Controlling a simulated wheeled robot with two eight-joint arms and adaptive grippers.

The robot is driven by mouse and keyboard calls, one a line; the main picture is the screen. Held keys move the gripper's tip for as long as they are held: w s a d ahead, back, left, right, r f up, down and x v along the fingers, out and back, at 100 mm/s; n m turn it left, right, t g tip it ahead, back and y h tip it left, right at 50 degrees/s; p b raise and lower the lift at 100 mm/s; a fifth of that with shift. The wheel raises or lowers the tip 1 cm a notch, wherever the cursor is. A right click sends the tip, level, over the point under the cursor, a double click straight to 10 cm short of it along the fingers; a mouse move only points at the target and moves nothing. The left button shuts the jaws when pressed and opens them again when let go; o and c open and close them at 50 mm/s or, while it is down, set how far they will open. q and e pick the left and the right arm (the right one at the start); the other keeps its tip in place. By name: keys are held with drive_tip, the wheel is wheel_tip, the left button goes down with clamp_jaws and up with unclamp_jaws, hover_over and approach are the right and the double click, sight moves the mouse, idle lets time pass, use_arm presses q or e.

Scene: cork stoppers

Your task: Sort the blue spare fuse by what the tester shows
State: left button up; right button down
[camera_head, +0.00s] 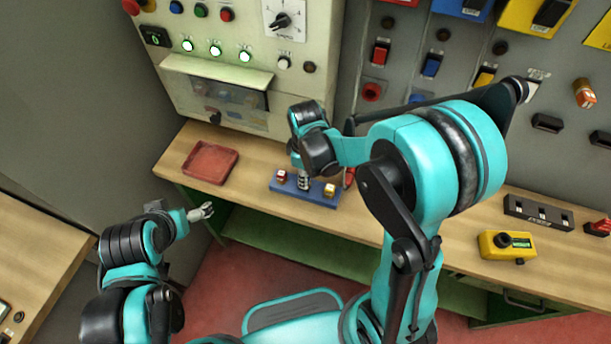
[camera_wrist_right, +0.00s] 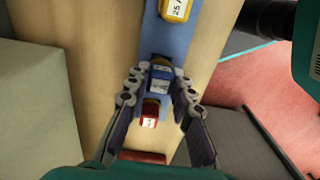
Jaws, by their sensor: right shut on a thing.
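The blue fuse (camera_wrist_right: 161,74) sits between the fingers of my right gripper (camera_wrist_right: 160,92) in the right wrist view. My right gripper (camera_head: 303,184) points down at the middle of the blue rack (camera_head: 311,194), shut on the fuse. Whether the fuse is still seated in the rack I cannot tell. A red fuse (camera_head: 281,176) and a yellow fuse (camera_head: 329,190) stand in the rack on either side. The yellow tester (camera_head: 493,249), with a small greenish screen, lies on the bench at the right; its reading is too small. My left gripper (camera_head: 206,211) is empty in front of the bench.
A red tray (camera_head: 211,163) lies on the bench left of the rack. A black slotted block (camera_head: 539,212) and red items (camera_head: 599,227) are at the far right. A control panel (camera_head: 232,60) rises behind the bench. My right arm covers part of the bench between rack and tester.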

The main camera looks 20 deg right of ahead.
drive_tip(key=shift+f+b, duration=0.8)
drive_tip(key=shift+f, duration=0.1)
drive_tip(key=c, duration=1.3)
unclamp_jaws()
drive_tip(key=shift+o, duration=0.2)
wheel_tip(320, 180, up, 12)
drive_tip(key=s+d+m+t+b, duration=0.2)
drive_tip(key=s+d+m+t, duration=0.2)
drive_tip(key=s+m+t, duration=0.3)
drive_tip(key=s+m, duration=0.3)
drive_tip(key=m, duration=0.1)
drive_tip(key=shift+d+f, duration=0.15)
drive_tip(key=shift+d, duration=0.2)
